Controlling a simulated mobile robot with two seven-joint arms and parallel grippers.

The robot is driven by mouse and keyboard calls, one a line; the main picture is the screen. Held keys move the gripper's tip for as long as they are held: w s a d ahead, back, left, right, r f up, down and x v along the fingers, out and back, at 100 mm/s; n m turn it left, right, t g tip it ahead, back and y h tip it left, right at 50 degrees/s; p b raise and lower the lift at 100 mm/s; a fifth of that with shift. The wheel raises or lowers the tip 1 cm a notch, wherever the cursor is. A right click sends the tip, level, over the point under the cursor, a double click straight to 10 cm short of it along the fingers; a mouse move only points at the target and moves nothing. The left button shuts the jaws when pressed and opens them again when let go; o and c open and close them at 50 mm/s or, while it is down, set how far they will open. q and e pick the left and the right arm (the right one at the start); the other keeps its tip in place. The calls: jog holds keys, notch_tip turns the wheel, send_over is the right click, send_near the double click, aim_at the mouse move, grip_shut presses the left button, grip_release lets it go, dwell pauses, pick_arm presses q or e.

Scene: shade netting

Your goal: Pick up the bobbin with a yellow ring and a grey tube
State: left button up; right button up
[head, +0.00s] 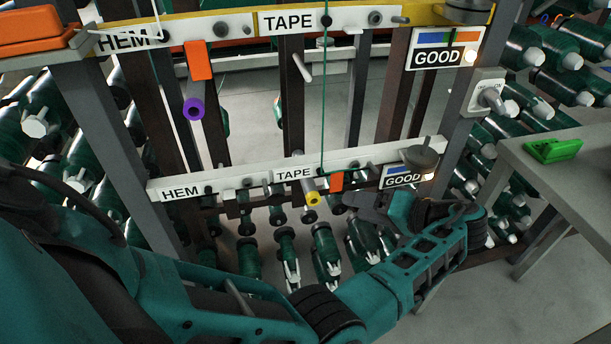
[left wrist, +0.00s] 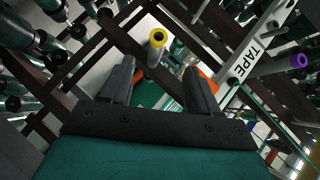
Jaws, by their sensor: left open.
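The bobbin with a yellow ring and a grey tube (head: 313,198) sticks out below the lower white rail, just right of the TAPE label. In the left wrist view its yellow-ringed end (left wrist: 157,37) shows beyond the fingertips, between the two fingers in the picture. My left gripper (head: 352,203) is to the right of the bobbin, with its fingers pointing left towards it. The fingers (left wrist: 160,75) are apart and nothing is held between them. My right gripper is not in view.
A purple-ringed bobbin (head: 194,108) hangs on the upper left. An orange tag (head: 336,181) hangs close to the yellow-ringed bobbin. A green thread (head: 323,100) runs down to the lower rail. Several green spools stand behind. A grey table (head: 570,160) is at the right.

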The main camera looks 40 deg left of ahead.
pick_arm(q)
send_near(308, 197)
jog(key=x, duration=0.3)
jog(key=b+x, duration=0.1)
jog(key=x, duration=0.1)
jog(key=b+x, duration=0.1)
jog(key=x, duration=0.2)
jog(key=shift+w+f, duration=0.15)
jog(key=shift+w, duration=0.05)
jog(key=shift+d, duration=0.1)
grip_shut()
dwell(0.5)
